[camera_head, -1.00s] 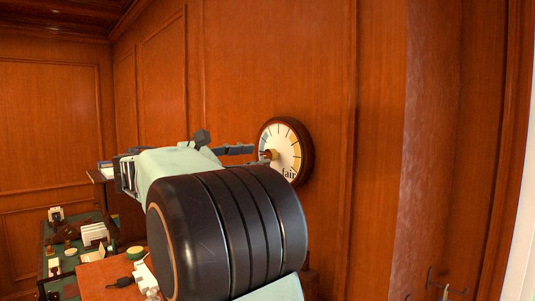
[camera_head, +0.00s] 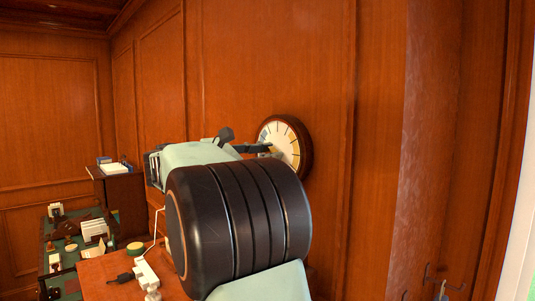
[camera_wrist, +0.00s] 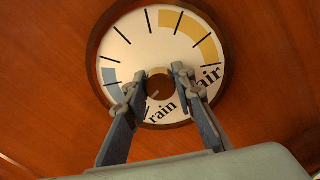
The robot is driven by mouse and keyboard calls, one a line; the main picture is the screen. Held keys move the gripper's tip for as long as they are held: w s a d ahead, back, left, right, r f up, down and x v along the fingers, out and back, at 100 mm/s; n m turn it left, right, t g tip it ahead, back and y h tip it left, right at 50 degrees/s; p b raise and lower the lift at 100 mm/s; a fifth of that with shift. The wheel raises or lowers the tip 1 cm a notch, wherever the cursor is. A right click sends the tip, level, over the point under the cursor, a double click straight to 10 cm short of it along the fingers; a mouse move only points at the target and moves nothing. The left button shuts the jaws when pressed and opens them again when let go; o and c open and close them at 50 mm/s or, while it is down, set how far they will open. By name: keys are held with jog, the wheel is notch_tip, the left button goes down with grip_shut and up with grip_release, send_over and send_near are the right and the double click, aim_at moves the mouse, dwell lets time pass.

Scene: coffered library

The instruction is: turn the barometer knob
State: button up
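The barometer (camera_head: 297,140) is a round dial with a dark wooden rim on the panelled wall, partly behind my arm in the head view. In the wrist view its white face (camera_wrist: 150,50) carries black marks, yellow and blue bands and lettering, "rain" among it. The brown round knob (camera_wrist: 159,84) sits at the dial's centre. My gripper (camera_wrist: 159,74) has its two fingers apart, one on each side of the knob, with narrow gaps showing. I cannot tell how deep the fingertips reach around it. In the head view my gripper (camera_head: 268,149) is at the dial and the knob is hidden.
A wooden cabinet (camera_head: 119,192) with small things on top stands left of my arm. A green-topped desk (camera_head: 88,262) with several items and a wooden surface (camera_head: 108,268) with a white power strip are at lower left. A hook (camera_head: 440,281) is at lower right.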

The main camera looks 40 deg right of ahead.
grip_shut()
jog(key=shift+f+m+b, duration=0.2)
jog(key=shift+m+b, duration=0.3)
jog(key=shift+b, duration=0.1)
jog(key=shift+r, duration=0.15)
jog(key=o, duration=0.9)
grip_release()
jog(key=shift+a, duration=0.1)
jog(key=a, duration=0.8)
jog(key=s+a, duration=0.1)
jog(key=a, duration=0.2)
jog(key=shift+a, duration=0.4)
